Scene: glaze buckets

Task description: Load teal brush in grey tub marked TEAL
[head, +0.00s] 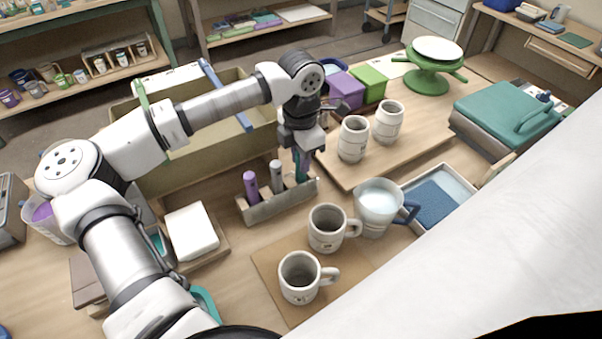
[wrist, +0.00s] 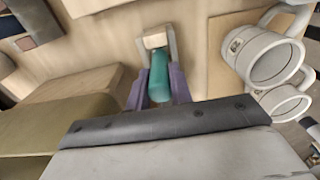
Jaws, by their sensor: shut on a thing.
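The teal brush (head: 300,168) stands at the right end of a grey holder (head: 282,206). My gripper (head: 302,158) is above that end, shut on the brush handle. The wrist view shows the teal handle (wrist: 159,76) between my two purplish fingers (wrist: 158,90). The brush's lower end is hidden, and I cannot tell whether it has lifted from its slot. A purple brush (head: 251,186) and a grey brush (head: 276,174) stand in the same holder. A tub with teal in it (head: 158,243) is mostly hidden behind my arm at left; no TEAL mark is readable.
Two mugs (head: 327,229) stand on a brown board in front, with a white pitcher (head: 378,206) to their right. Two cups (head: 354,139) stand behind on a board. A large olive box (head: 190,165) lies left of the holder. A purple-filled tub (head: 42,213) is far left.

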